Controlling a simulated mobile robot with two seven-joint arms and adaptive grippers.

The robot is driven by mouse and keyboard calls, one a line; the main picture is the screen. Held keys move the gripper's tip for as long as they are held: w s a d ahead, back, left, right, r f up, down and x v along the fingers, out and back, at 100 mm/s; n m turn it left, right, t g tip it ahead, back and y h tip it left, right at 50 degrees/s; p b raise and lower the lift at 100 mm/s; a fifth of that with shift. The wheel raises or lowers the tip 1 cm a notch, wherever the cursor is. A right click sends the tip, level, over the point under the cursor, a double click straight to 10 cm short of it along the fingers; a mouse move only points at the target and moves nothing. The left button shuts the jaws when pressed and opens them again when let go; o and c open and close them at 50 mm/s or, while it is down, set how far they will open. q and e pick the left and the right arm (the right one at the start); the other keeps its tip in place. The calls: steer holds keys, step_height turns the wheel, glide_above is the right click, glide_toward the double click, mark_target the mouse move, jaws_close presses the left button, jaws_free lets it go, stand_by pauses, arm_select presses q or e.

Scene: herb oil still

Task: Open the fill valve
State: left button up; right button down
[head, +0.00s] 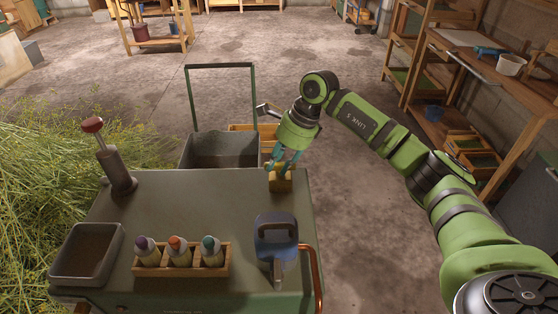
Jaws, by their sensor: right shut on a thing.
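My right gripper (281,166) reaches in from the right and points down at the back right corner of the green-grey still top (190,205). Its teal fingers are shut on the upper part of a small brass-yellow fitting (281,185). This fitting may be the fill valve; its handle is hidden by the fingers, so I cannot tell how it is turned. My left gripper is not in view.
A red-knobbed lever (93,125) stands at the top's left. In front are a grey bin (62,255), a wooden rack (180,270) of several small bottles, and a blue-lidded jug (276,235). A cart (222,148) stands behind. Bare floor lies to the right.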

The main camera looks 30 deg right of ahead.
steer(key=shift+w+r+m+t, duration=0.2)
steer(key=shift+r+m+t, duration=0.1)
steer(key=shift+r, duration=0.05)
stand_by(0.3)
steer(key=m, duration=0.2)
steer(key=m+t+h+b, duration=0.1)
steer(key=shift+w+a+f+m, duration=0.1)
steer(key=shift+f+m, duration=0.05)
steer(key=shift+m, duration=0.25)
steer(key=m+b, duration=0.1)
steer(key=m, duration=0.1)
steer(key=m+t+h+b, duration=0.1)
steer(key=m, duration=0.1)
steer(key=shift+w+m+h, duration=0.15)
steer(key=shift+m+h, duration=0.15)
steer(key=m+h+b, duration=0.1)
steer(key=m, duration=0.1)
steer(key=m+h+b, duration=0.1)
steer(key=m, duration=0.2)
steer(key=shift+w, duration=0.1)
steer(key=shift+d+m+h+b, duration=0.15)
steer(key=shift+m+h+b, duration=0.25)
steer(key=shift+m, duration=0.65)
steer(key=shift+d+m+h+b, duration=0.1)
steer(key=shift+m+h+b, duration=0.25)
steer(key=shift+m, duration=0.7)
steer(key=shift+d, duration=0.1)
